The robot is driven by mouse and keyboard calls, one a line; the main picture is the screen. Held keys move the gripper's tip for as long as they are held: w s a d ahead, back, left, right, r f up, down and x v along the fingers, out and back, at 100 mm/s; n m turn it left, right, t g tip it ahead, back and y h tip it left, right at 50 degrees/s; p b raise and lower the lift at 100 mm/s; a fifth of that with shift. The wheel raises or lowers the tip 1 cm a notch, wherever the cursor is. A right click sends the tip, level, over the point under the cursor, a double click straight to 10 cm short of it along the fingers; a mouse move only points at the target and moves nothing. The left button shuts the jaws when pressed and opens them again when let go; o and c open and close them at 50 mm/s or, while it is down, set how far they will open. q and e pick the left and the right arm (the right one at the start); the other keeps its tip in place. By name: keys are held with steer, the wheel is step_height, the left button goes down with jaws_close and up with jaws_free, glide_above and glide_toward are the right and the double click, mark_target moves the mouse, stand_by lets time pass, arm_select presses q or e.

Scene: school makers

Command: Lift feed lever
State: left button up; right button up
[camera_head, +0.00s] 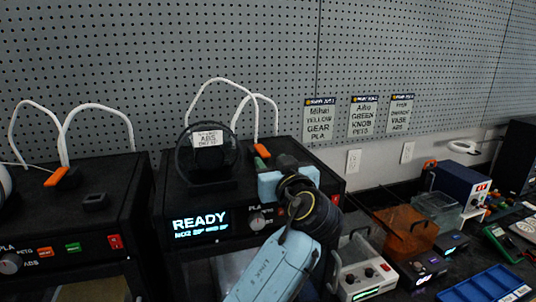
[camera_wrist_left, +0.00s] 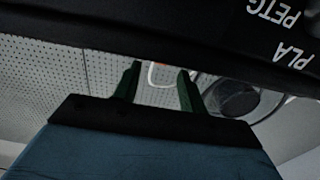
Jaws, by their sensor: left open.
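An orange feed lever (camera_head: 262,150) sits on top of the middle black printer (camera_head: 190,215), at the foot of a white tube. My left gripper (camera_head: 260,163) is just in front of it, mostly hidden behind my blue wrist; a green finger shows. In the left wrist view the two dark green fingers stand apart, and the left gripper (camera_wrist_left: 158,84) is open and empty. A bit of the orange lever (camera_wrist_left: 163,65) shows between and beyond the fingertips; contact cannot be told. Another orange lever (camera_head: 62,176) is on the left printer (camera_head: 80,220).
A round black spool (camera_head: 207,160) with a label stands on the middle printer, left of my gripper. The display (camera_head: 200,224) reads READY. White tubes arch above. An orange bin (camera_head: 405,228) and small devices fill the bench at right. A pegboard wall (camera_head: 250,60) with signs stands behind.

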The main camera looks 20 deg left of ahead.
mark_target(267, 155)
arm_select(q)
steer(key=shift+x, duration=1.85)
jaws_close()
